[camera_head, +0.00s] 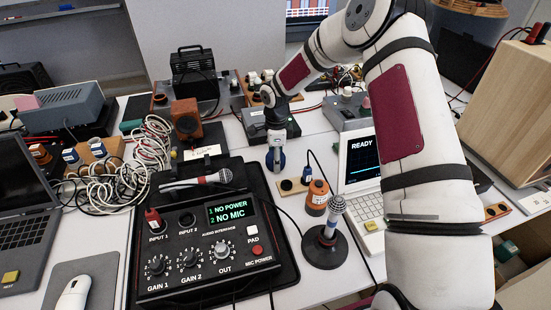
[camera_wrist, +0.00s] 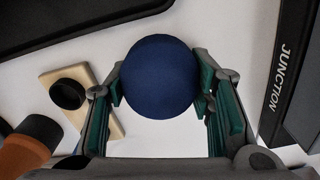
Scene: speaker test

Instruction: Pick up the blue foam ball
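The blue foam ball (camera_wrist: 158,76) is dark blue and round, and it sits between the two green-padded fingers of my gripper (camera_wrist: 160,92) in the wrist view. The pads appear to touch it on both sides. In the head view the ball (camera_head: 272,160) shows partly at the fingertips of my gripper (camera_head: 276,158), which points down over the white table behind the audio interface. The fingers cover part of it there. I cannot tell whether the ball still touches the table.
A wooden block with a black knob (camera_wrist: 68,94) and an orange-and-black object (camera_wrist: 32,140) lie left of my fingers. A dark box marked JUNCTION (camera_wrist: 290,75) stands close on the right. The audio interface (camera_head: 205,245) and a stand microphone (camera_head: 325,245) are nearer the front.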

